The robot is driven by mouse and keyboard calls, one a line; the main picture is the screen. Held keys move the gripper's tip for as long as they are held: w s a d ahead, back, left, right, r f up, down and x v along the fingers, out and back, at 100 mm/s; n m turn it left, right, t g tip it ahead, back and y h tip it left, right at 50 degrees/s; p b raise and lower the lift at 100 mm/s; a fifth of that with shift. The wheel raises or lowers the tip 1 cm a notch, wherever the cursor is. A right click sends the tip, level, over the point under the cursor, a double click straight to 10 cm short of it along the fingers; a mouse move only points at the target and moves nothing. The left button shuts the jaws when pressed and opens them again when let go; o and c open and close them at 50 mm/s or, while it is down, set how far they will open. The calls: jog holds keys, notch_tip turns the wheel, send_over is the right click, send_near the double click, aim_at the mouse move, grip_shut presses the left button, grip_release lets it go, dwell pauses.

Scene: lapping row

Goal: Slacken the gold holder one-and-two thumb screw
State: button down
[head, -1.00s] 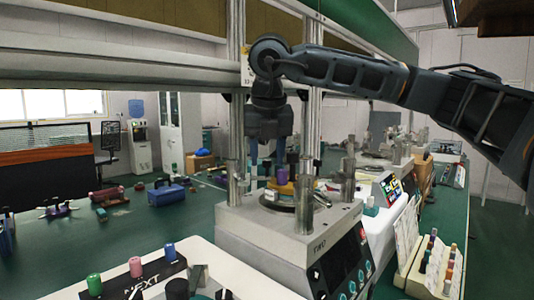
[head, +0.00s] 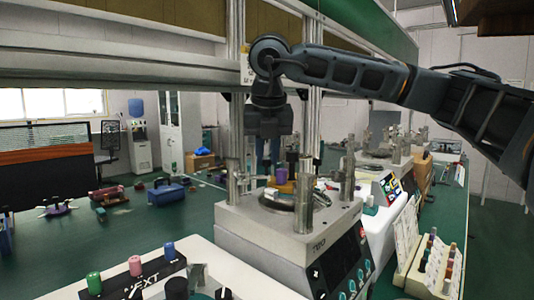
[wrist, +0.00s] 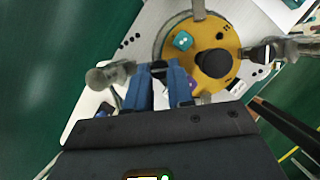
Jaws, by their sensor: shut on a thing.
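The gold holder (wrist: 222,70) is a round yellow disc with a black knob (wrist: 214,63) at its middle, and a teal block (wrist: 183,40) and a purple piece (wrist: 190,86) near its rim. My gripper (wrist: 159,70) is at the holder's left edge in the wrist view, its blue fingers close together. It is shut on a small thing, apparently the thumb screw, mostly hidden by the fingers. In the head view my gripper (head: 268,160) points down over the lapping machine (head: 290,228). Little of the holder shows there, beside a purple cylinder (head: 281,176).
Metal posts stand close around the holder, one at the left (wrist: 108,74) and one at the right (wrist: 287,48) in the wrist view. A frame upright (head: 236,110) rises beside my arm. A rack of coloured pegs (head: 432,265) stands at the right, and bottles (head: 135,266) in front.

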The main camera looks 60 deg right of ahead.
jog(key=shift+f+b, duration=0.1)
jog(key=shift+b, duration=0.3)
jog(key=n+b, duration=0.1)
jog(key=n+t+b, duration=0.1)
jog(key=n+b, duration=0.1)
jog(key=shift+s+d+f+y, duration=0.15)
jog(key=shift+y, duration=0.25)
jog(key=n+b, duration=0.1)
jog(key=n, duration=0.1)
jog(key=n+t+y+b, duration=0.1)
jog(key=n, duration=0.1)
jog(key=shift+d+n+y+b, duration=0.15)
jog(key=shift+n+y+b, duration=0.15)
jog(key=shift+b, duration=0.05)
jog(key=n, duration=0.1)
jog(key=n+y, duration=0.1)
jog(key=n, duration=0.1)
jog(key=n+y, duration=0.1)
jog(key=n, duration=0.1)
jog(key=shift+s+d+r, duration=0.1)
jog(key=shift+d+r, duration=0.1)
jog(key=shift+r, duration=0.1)
jog(key=n+y, duration=0.1)
jog(key=n, duration=0.1)
jog(key=n+p, duration=0.1)
jog(key=n, duration=0.2)
jog(key=shift+d+y, duration=0.2)
jog(key=shift+y, duration=0.2)
jog(key=shift+g, duration=0.3)
